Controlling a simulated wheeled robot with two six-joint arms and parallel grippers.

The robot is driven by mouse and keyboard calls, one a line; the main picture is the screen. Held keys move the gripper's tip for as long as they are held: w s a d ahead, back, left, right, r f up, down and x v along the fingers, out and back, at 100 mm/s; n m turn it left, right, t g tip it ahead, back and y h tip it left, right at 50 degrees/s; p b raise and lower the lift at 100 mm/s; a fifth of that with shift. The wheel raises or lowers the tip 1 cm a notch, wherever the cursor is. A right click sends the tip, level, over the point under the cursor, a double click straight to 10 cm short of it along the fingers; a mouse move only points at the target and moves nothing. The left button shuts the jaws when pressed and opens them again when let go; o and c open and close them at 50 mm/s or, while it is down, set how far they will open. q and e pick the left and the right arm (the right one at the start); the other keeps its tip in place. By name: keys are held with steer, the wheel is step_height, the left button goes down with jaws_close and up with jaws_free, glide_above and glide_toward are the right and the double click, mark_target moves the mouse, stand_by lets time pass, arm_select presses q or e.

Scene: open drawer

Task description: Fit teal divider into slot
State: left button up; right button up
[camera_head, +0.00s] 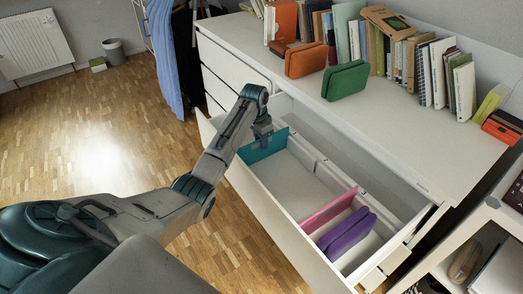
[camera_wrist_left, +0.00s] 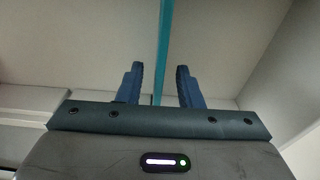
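The teal divider (camera_head: 264,147) stands upright across the open drawer (camera_head: 262,196), toward its far left end. I cannot tell whether its lower edge sits in a slot. My left gripper (camera_head: 263,132) is over the divider's top edge. In the left wrist view the teal divider (camera_wrist_left: 165,45) shows as a thin strip running between the two blue fingers of the left gripper (camera_wrist_left: 160,80), with a gap on each side. The left gripper is open. My right gripper is not in view.
A pink divider (camera_head: 330,211) and purple cases (camera_head: 347,235) stand near the drawer's front right end. Orange (camera_head: 306,60) and green (camera_head: 345,80) cases and a row of books stand on the white cabinet top (camera_head: 400,130). The drawer floor between the dividers is clear.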

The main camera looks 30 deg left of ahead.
mark_target(261, 149)
arm_select(q)
steer(key=f, duration=0.3)
steer(key=shift+w+d, duration=0.1)
steer(key=shift+w, duration=0.1)
steer(key=shift+r, duration=0.1)
jaws_close()
steer(key=shift+r, duration=0.1)
